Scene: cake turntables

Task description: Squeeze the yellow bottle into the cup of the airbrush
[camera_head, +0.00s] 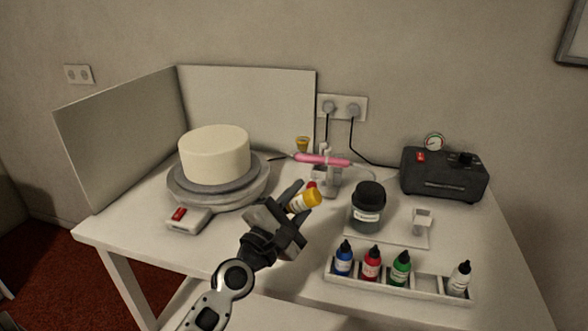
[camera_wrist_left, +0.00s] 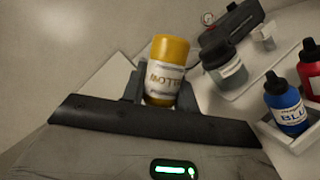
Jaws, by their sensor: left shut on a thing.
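The pink airbrush (camera_head: 322,160) rests on a small stand behind and to the right of the bottle. Its gold cup (camera_head: 302,143) sticks up near the airbrush's left end, apart from the bottle. The inside of the cup cannot be made out. My right gripper is not in view.
A cake on a grey turntable (camera_head: 182,192) stands left, with white panels behind. A dark jar (camera_head: 368,209) and a black compressor (camera_head: 445,174) stand right. A rack (camera_head: 400,289) holds blue, red, green and white bottles, with an empty slot. A switch box (camera_head: 183,217) lies front left.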

